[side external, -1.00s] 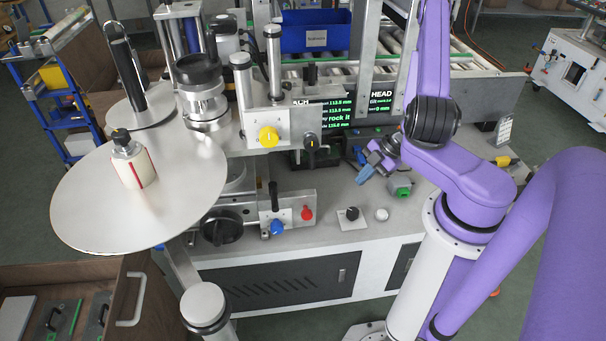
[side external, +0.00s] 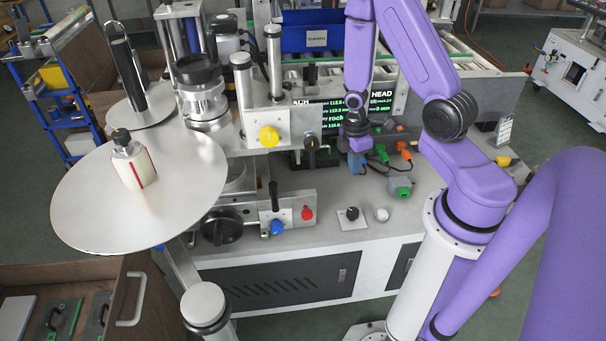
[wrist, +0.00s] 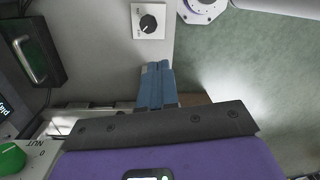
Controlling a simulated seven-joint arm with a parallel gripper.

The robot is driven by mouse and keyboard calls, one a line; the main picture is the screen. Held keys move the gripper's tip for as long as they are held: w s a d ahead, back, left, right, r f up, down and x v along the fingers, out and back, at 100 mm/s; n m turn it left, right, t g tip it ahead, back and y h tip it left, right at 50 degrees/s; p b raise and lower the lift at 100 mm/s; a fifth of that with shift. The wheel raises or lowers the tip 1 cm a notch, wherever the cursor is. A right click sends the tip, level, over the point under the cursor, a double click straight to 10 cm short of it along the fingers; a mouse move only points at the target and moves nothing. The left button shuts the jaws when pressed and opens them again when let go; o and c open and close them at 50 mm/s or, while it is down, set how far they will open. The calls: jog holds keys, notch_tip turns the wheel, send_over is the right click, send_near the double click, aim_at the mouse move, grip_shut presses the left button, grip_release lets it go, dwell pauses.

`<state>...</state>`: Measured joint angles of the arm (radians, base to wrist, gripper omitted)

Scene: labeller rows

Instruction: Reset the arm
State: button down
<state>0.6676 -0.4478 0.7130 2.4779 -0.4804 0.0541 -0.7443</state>
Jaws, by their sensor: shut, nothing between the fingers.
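My purple arm hangs over the grey machine table (side external: 330,222). My gripper (side external: 356,165), with blue fingers, points down above the table, in front of the display and left of the coloured plugs. In the wrist view its blue fingertips (wrist: 157,70) are together, with nothing between them. It looks clear of the table, though the exact height is hard to judge.
Green (side external: 381,153) and orange (side external: 403,150) plugs are close to its right. A black knob (side external: 351,213) on a white plate is in front. A blue bin (side external: 316,32) is behind.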

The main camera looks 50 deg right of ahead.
jog(key=s+a+r, duration=0.7)
jog(key=a+r, duration=0.2)
jog(key=r, duration=0.1)
jog(key=s+a+r+n+t, duration=0.1)
jog(key=s+a+r, duration=0.6)
jog(key=a+r, duration=0.2)
notch_tip(320, 180, up, 3)
jog(key=shift+a+f, duration=0.2)
jog(key=shift+a, duration=0.05)
